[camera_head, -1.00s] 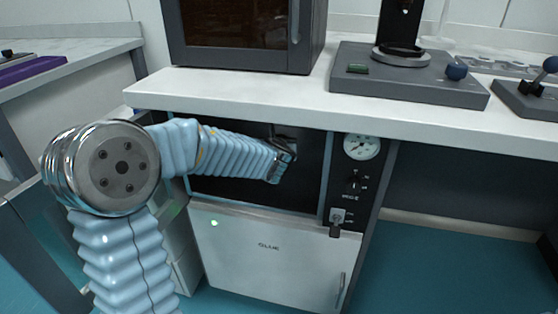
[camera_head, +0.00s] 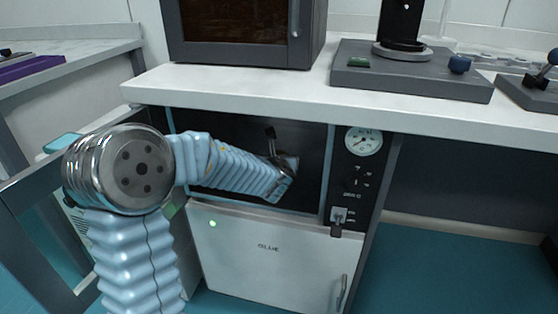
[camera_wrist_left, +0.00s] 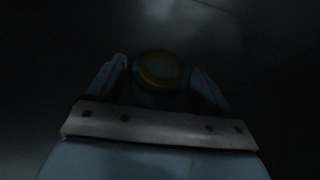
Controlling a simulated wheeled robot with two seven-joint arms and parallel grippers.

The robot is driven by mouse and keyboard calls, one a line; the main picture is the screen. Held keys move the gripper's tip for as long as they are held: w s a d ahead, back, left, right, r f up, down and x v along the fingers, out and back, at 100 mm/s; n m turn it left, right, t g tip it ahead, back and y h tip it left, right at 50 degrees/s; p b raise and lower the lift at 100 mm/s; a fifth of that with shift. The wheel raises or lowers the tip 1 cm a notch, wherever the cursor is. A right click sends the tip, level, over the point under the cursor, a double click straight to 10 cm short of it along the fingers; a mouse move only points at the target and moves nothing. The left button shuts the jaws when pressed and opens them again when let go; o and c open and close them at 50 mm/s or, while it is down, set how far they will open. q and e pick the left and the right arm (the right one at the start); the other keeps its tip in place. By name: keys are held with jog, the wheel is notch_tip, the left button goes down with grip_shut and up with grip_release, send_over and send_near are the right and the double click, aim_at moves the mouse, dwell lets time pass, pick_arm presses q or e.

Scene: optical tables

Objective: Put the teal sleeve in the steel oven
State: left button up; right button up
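The steel oven (camera_head: 265,257) is built under the white bench, with a dark chamber opening (camera_head: 225,125) above its pale front panel. My left arm reaches into this opening, and my left gripper (camera_head: 284,180) is inside, mostly hidden by my own wrist. In the left wrist view, the two fingers of my left gripper (camera_wrist_left: 160,75) stand on either side of a round thing with an orange-gold rim, likely the teal sleeve (camera_wrist_left: 158,93). The picture is too dark to tell whether the fingers touch it. My right gripper is not in view.
An open door frame (camera_head: 50,225) stands left of the chamber, beside my arm. A gauge (camera_head: 363,141) and knobs are on the right panel. On the bench (camera_head: 240,93) stand a dark-windowed box (camera_head: 240,30) and a grey instrument base (camera_head: 410,80).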

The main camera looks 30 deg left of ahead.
pick_arm(q)
jog(key=shift+o, duration=0.3)
jog(key=shift+s+r+p, duration=0.1)
jog(key=shift+r+p, duration=0.2)
jog(key=p+v, duration=0.1)
jog(key=v, duration=1)
jog(key=shift+s+d, duration=0.25)
jog(key=shift+s, duration=0.1)
